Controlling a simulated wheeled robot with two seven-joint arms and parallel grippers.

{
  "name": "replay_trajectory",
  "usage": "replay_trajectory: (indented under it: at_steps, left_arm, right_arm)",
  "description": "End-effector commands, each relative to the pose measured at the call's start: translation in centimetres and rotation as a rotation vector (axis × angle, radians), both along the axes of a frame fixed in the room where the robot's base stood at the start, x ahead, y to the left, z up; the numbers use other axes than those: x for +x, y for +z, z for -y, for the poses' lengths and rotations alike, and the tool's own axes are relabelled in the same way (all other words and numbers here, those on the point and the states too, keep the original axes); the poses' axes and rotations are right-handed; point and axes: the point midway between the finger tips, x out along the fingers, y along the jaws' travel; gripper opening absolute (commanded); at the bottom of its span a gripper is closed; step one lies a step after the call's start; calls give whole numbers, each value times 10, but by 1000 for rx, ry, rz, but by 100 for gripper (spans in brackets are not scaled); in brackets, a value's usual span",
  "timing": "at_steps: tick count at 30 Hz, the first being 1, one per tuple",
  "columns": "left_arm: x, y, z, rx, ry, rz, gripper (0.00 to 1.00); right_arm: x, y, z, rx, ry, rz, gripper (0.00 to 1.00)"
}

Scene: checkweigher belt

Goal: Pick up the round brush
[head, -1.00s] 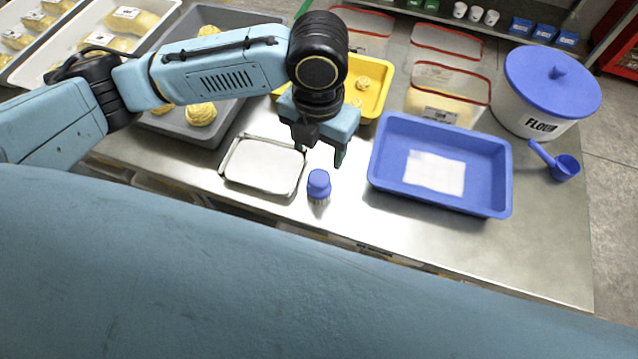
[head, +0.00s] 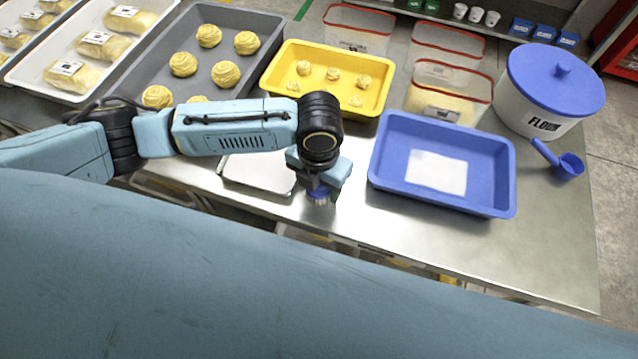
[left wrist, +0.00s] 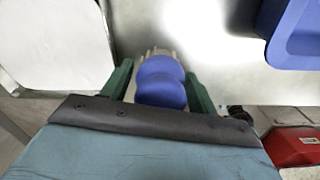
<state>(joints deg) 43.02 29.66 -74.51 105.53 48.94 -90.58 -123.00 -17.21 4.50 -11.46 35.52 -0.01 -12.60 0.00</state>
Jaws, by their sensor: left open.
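The round brush has a blue knobbed top and pale bristles, and stands near the front edge of the steel table. In the head view only its lower part (head: 318,196) shows under my left gripper (head: 322,190). In the left wrist view the brush (left wrist: 160,82) sits between the two green fingers of my left gripper (left wrist: 160,88). The fingers are open, one on each side of the blue top. Whether they touch it cannot be told. My right gripper is not in view.
A metal tray (head: 262,180) lies just left of the brush, and a blue tray (head: 490,200) with a white sheet lies to the right. A yellow tray (head: 352,110) and grey tray (head: 130,85) hold dough pieces behind. A white flour tub (head: 535,115) stands at the right.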

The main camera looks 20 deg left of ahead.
Motion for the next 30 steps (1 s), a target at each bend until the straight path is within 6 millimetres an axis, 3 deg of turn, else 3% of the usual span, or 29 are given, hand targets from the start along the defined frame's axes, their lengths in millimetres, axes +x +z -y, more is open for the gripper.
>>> replay_trajectory:
  at_steps: [5,14,23,30]
  left_arm:
    - [0,0,0,0,0,1,59]
    - [1,1,0,0,1,1,21]
    - [1,10,0,-2,0,3,21]
    - [1,56,0,-1,0,4,21]
  right_arm:
    - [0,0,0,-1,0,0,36]
    - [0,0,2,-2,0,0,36]
    - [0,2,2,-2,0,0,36]
    - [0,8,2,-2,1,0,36]
